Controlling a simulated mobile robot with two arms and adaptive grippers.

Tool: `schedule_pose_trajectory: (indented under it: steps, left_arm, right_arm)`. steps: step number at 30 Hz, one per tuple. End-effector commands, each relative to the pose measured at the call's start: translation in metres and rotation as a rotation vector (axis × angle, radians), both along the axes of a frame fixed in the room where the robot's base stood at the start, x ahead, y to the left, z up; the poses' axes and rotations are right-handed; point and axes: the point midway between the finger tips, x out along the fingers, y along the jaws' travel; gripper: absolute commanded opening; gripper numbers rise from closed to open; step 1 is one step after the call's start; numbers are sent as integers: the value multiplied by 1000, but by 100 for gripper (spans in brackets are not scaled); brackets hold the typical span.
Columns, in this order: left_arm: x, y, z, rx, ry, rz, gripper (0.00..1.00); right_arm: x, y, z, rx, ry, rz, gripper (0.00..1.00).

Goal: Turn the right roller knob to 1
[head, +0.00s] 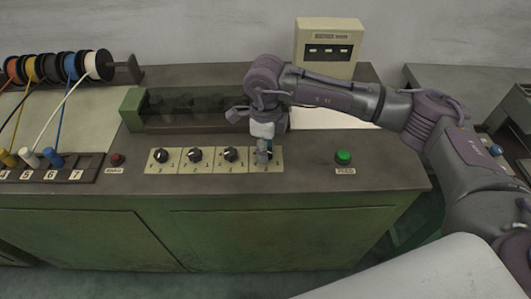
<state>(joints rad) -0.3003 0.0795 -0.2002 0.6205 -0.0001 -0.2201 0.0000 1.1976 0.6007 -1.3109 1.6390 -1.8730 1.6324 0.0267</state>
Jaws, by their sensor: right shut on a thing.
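A row of black roller knobs on pale square plates sits on the machine top in the head view. The left one (160,155), the one beside it (195,155) and the third (230,154) show clearly. The rightmost plate (275,166) lies under my right gripper (263,158). The gripper points down over that plate and is shut on the right roller knob, which the fingers mostly hide. The knob's setting cannot be read. My left gripper is not in view.
A green feed button (343,157) is right of the knobs, a dark red button (117,159) left. Behind are a green-ended roller block (133,108) and a cream display box (328,45). Wire spools (52,66) and coloured pegs (30,157) stand at left.

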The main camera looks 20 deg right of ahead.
Motion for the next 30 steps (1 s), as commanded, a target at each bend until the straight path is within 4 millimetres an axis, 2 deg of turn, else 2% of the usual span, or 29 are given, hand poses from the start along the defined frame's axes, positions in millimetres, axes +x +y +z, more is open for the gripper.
schedule_pose_trajectory:
  steps: [6,22,23,27,30]
  left_arm:
    - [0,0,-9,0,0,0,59]
    - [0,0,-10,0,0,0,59]
    - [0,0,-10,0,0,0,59]
    - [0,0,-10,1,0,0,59]
    - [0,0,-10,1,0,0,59]
  right_arm:
    - [2,0,1,2,-6,62,0]
    - [1,0,2,2,-6,83,0]
    - [1,0,3,2,-6,83,39]
    - [1,0,2,2,-5,82,59]
    - [1,0,1,1,-3,82,59]
